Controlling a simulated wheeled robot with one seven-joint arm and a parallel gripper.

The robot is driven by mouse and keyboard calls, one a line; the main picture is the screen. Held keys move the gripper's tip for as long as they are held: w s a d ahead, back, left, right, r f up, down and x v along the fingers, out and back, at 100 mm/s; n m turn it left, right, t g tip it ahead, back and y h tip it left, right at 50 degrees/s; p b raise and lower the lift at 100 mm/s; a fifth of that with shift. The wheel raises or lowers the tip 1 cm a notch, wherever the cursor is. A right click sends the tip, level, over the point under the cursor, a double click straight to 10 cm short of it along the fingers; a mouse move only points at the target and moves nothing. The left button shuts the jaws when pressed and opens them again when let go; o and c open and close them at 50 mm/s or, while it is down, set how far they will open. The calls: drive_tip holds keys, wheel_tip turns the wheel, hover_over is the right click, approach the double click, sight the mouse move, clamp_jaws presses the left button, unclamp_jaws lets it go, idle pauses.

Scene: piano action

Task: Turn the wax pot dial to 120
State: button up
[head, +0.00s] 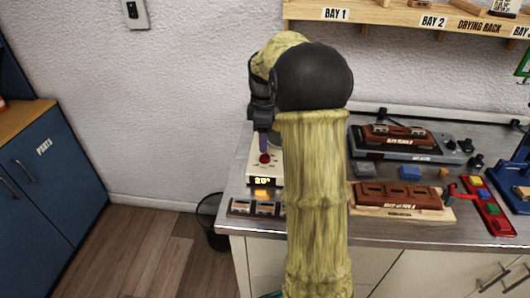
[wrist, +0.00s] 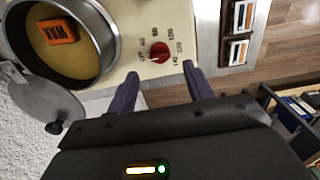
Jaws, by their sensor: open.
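The wax pot (wrist: 97,82) shows in the wrist view as a round metal pot with yellowish wax and an orange block labelled WAX (wrist: 58,31) inside. Its red dial (wrist: 159,52) sits on the cream housing beside the pot, ringed by small numbers. I cannot tell which mark the dial points to. My gripper (wrist: 162,74) is open, its two purple fingers apart on either side just short of the dial, with nothing between them. In the head view the red dial (head: 265,159) is just below the fingers, above a lit display (head: 262,181) reading about 20. My arm hides much of the pot there.
A round metal lid (wrist: 42,103) is beside the pot. Small framed blocks (head: 255,207) lie along the bench's front edge. A shelf hangs above.

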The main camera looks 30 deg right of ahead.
sight(264, 155)
wheel_tip(264, 155, down, 5)
drive_tip(key=shift+f, duration=0.3)
drive_tip(key=shift+s, duration=0.1)
drive_tip(key=c, duration=1)
